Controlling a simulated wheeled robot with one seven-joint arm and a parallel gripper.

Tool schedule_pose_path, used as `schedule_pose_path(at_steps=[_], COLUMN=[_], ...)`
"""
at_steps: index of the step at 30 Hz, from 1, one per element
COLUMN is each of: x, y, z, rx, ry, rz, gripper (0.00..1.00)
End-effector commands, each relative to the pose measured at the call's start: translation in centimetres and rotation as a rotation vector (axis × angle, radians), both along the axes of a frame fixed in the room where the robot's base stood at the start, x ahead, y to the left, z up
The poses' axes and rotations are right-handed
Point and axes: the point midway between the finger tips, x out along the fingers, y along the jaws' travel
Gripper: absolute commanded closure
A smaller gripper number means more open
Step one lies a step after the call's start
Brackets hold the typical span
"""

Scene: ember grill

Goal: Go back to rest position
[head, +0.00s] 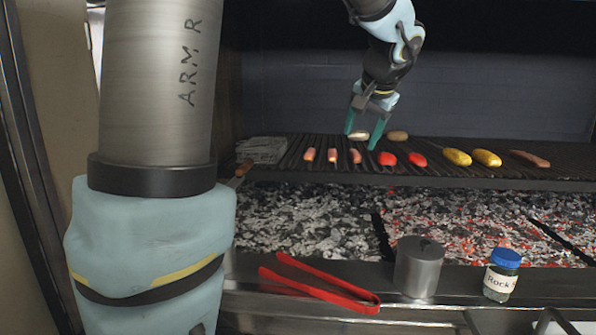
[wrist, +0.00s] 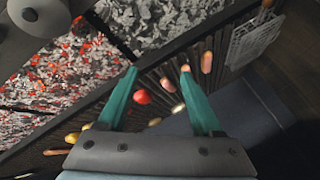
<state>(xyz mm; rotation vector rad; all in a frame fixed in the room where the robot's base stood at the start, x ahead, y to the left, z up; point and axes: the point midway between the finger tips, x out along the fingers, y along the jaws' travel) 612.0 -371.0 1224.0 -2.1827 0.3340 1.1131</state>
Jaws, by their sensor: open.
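My gripper (head: 364,132) is open, its two green fingers pointing down over the grill grate (head: 470,168). A pale roundish piece of food (head: 358,135) shows between the fingers in the head view; I cannot tell its exact distance from them. In the wrist view the fingers of my gripper (wrist: 159,72) are spread apart with nothing clamped between them. A second pale piece (head: 397,136) lies just right of the gripper. Several small sausages (head: 332,155) lie to its left and below, and two red pieces (head: 388,159) to its lower right.
Yellow pieces (head: 457,157) and a longer sausage (head: 529,158) lie farther right. A wire grill basket (head: 262,150) is at the left. Glowing coals (head: 460,215) lie below. Red tongs (head: 318,284), a metal cylinder (head: 418,268) and a blue-capped jar (head: 502,275) are on the front ledge.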

Motion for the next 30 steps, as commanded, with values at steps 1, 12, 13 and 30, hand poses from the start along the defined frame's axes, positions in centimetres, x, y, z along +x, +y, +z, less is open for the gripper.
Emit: schedule_pose_path(at_steps=[1, 12, 13, 30], x=[-0.4, -10.5, -11.4, -15.3], y=[2.8, 17.7, 18.4, 20.8], z=[-2.9, -19.6, -20.4, -23.2], rx=[-0.009, -0.229, -0.246, -0.316], ry=[0.064, 0.421, 0.435, 0.482], rz=[0.041, 0.398, 0.426, 0.547], gripper=[0.33, 0.33, 0.33, 0.33])
